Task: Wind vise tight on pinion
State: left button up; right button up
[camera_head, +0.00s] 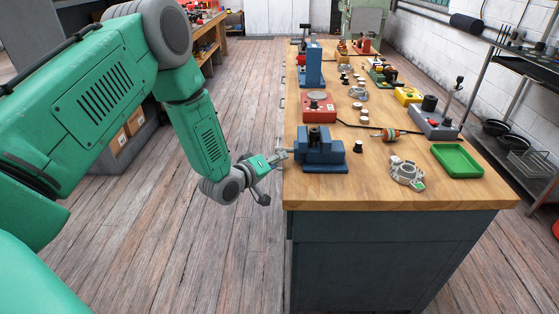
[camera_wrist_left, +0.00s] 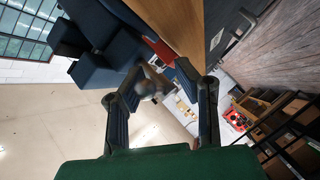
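The blue vise (camera_head: 320,153) stands on the near left edge of the wooden workbench. In the left wrist view the vise (camera_wrist_left: 105,50) shows as dark blue blocks at upper left. A dark piece (camera_head: 315,137) sits at the vise's top; I cannot tell whether it is the pinion. My left gripper (camera_head: 270,172) is beside the bench edge, just left of the vise. Its fingers are spread apart in the left wrist view (camera_wrist_left: 160,80), with a blurred grey part, perhaps the vise's screw or handle (camera_wrist_left: 150,84), between or beyond the tips. Contact cannot be told. My right gripper is out of view.
The workbench (camera_head: 300,195) carries a red box (camera_head: 319,106), a green tray (camera_head: 457,160), a grey metal housing (camera_head: 406,173) and a copper-coloured rotor-like part (camera_head: 386,134). A metal shelf rack (camera_head: 500,75) stands at the right.

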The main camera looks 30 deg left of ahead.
pick_arm(q)
jog(key=shift+d, duration=0.15)
jog(key=v, duration=1.1)
jog(key=shift+s, duration=0.45)
